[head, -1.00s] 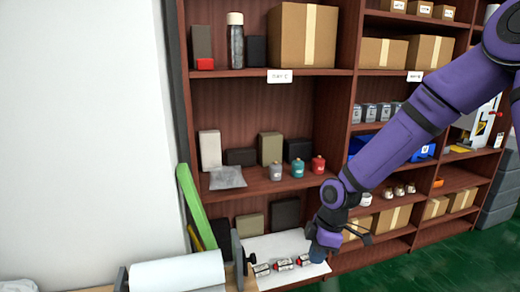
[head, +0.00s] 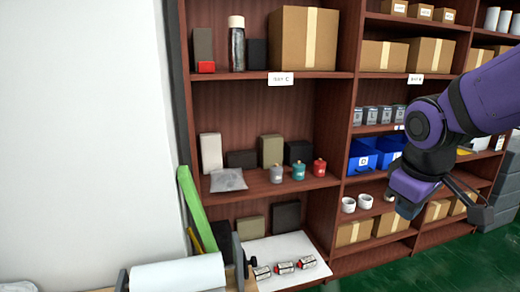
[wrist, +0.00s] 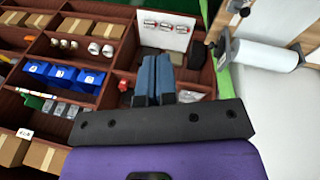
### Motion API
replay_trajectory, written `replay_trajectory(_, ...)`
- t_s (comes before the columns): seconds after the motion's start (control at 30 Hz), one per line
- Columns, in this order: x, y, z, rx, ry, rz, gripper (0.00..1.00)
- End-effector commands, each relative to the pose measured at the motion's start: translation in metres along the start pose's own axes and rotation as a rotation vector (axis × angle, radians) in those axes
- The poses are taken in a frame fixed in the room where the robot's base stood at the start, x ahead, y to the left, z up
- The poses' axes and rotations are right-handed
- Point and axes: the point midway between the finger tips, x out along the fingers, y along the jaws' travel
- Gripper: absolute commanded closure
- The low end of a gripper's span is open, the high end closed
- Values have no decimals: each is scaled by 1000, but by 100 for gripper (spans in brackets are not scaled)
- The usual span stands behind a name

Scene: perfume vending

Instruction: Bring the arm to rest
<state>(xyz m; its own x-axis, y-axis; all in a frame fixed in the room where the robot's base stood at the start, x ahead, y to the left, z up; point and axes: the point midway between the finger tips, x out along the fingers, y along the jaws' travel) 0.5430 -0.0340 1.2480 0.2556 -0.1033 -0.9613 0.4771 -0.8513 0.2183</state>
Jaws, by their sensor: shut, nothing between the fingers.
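My arm is purple and black and reaches in from the right of the head view. Nothing is held, and the fingers appear clear of the shelves.
A wooden shelf unit (head: 262,186) holds boxes, jars and blue bins (head: 362,158). Several small red-and-white cans (head: 284,267) lie on a white board (head: 262,248) at lower centre. A white paper roll (head: 178,272) is at lower left. Green floor (head: 440,262) is open at lower right.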

Motion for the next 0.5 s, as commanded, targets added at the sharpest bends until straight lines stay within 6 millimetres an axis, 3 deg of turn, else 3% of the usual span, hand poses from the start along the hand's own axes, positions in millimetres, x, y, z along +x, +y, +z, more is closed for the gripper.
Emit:
replay_trajectory(0.2,-47,0,40,234,90,19,100)
replay_trajectory(0.5,-85,-7,89,491,200,-27,100)
